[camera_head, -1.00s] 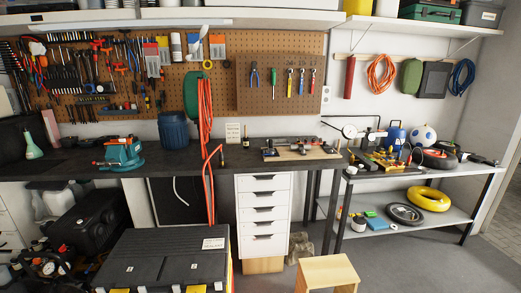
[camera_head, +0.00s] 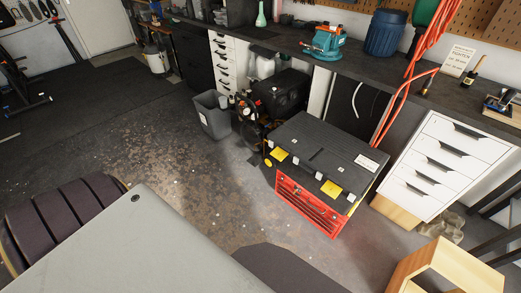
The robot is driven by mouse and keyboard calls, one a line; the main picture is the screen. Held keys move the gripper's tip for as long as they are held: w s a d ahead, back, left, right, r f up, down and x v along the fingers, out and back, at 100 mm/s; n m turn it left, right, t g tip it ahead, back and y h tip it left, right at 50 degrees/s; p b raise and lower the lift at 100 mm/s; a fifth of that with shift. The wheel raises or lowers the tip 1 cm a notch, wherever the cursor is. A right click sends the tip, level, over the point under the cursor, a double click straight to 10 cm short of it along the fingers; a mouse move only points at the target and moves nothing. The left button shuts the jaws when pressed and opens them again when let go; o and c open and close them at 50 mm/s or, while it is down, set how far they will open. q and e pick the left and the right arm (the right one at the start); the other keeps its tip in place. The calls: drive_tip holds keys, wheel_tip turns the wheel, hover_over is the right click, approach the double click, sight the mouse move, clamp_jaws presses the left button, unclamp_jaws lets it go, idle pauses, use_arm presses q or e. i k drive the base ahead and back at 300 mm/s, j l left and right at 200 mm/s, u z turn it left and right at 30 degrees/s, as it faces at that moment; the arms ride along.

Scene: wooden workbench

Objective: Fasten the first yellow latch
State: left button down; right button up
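A toolbox with a black lid (camera_head: 325,148) and a red drawer body (camera_head: 308,205) stands on the floor right of the middle. Two yellow latches show along the lid's front edge: a left one (camera_head: 279,154) and a right one (camera_head: 331,189). Small pale pieces sit beside them on the edge. I cannot tell whether either latch is fastened. Neither of my grippers is in view. Parts that look like my own body fill the lower left.
A wooden stool (camera_head: 440,268) stands at the lower right, near white drawers (camera_head: 440,165). A grey bin (camera_head: 211,115) and a black compressor (camera_head: 275,95) stand behind the toolbox to the left. The floor (camera_head: 190,150) left of the toolbox is clear.

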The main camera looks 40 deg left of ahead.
sight(278, 153)
drive_tip(key=u, duration=0.95)
drive_tip(key=i+j, duration=0.1)
drive_tip(key=i, duration=0.6)
